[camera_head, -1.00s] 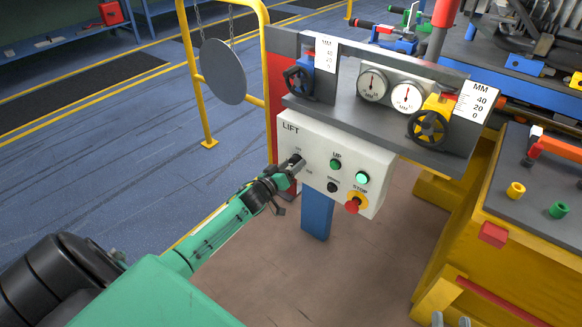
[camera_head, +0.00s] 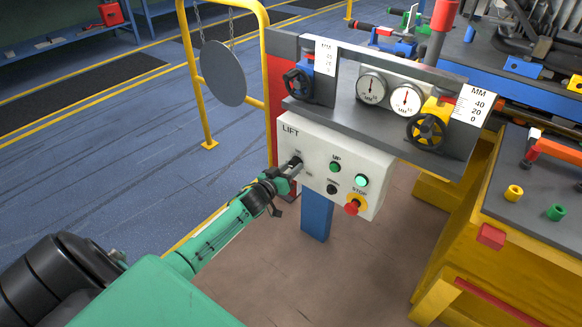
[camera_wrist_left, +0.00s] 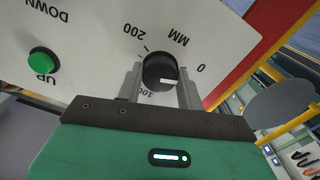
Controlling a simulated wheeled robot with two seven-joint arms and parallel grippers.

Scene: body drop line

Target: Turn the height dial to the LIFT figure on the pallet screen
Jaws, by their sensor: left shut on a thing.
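The white LIFT panel (camera_head: 345,160) stands on a blue post. Its black height dial (camera_wrist_left: 158,70) shows in the left wrist view, with 0, 100 and 200 marks and MM around it. A white mark is on the dial's lower right face, between the 100 and the 0; its exact reading is hard to tell. My left gripper (camera_head: 294,165) is shut on the dial, one finger on each side (camera_wrist_left: 159,84); it hides most of the dial in the head view. I see no readable pallet screen. My right gripper is not in view.
The panel also has a green UP button (camera_head: 335,167), a lit green button (camera_head: 361,181), a black button (camera_head: 332,189) and a red stop knob (camera_head: 352,207). Above are gauges (camera_head: 371,87) and handwheels (camera_head: 426,131) on a grey shelf. A yellow bench (camera_head: 470,225) stands right.

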